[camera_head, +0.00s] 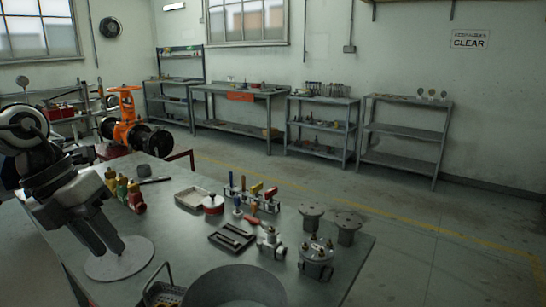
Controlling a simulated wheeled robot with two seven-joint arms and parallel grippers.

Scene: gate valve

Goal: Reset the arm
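My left arm comes in from the left edge. Its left gripper (108,250) points down over a round pale disc (121,262) on the near left of the grey workbench (180,246). The two dark fingers lie close together, and I cannot make out whether there is a gap between them. I see nothing held in them. Whether the fingertips touch the disc is unclear. My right gripper is not in view. An orange gate valve (129,128) with a handwheel stands beyond the bench, behind my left arm.
Several small valves, a tray (191,198), a screwdriver rack (251,194) and metal flanged parts (316,258) crowd the bench's middle and right. Shelves line the back wall. Floor to the right is clear.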

